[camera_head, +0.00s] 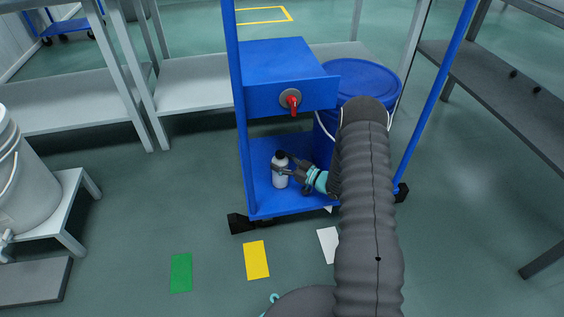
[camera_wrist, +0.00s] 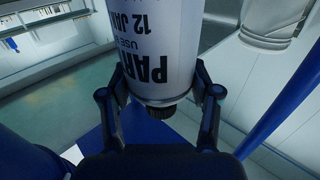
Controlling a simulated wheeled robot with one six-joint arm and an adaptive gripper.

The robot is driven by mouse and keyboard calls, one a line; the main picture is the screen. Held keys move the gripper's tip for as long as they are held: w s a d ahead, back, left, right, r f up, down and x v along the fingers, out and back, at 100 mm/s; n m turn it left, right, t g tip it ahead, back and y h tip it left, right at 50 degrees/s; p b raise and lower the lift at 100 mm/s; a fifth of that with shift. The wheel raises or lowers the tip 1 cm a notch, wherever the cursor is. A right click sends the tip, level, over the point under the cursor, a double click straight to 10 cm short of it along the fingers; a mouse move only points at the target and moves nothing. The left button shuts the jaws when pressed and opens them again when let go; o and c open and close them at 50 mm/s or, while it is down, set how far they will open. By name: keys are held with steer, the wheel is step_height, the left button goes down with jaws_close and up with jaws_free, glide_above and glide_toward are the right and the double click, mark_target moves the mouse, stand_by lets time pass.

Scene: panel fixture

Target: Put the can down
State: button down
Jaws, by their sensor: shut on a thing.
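The can is white with black lettering and a black cap. In the head view the can (camera_head: 280,178) is upright over the lower blue shelf (camera_head: 262,203) of the blue cart. I cannot tell whether its base touches the shelf. My gripper (camera_head: 282,167) reaches in from the right and is shut on the can. In the wrist view the can (camera_wrist: 165,50) stands between the two dark fingers of my gripper (camera_wrist: 160,82), its cap towards the bottom of the picture. Part of the can lies beyond the top edge there.
A blue box (camera_head: 268,100) with a red knob (camera_head: 293,104) hangs above the can. A large blue drum (camera_head: 365,78) stands behind my arm. Blue posts (camera_head: 236,130) bound the cart. Green (camera_head: 181,273), yellow (camera_head: 256,260) and white (camera_head: 327,243) patches lie on the floor in front.

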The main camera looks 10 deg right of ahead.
steer(key=shift+c, duration=1.2)
jaws_free()
steer(key=shift+r, duration=0.1)
steer(key=v, duration=1.2)
steer(key=shift+p, duration=0.3)
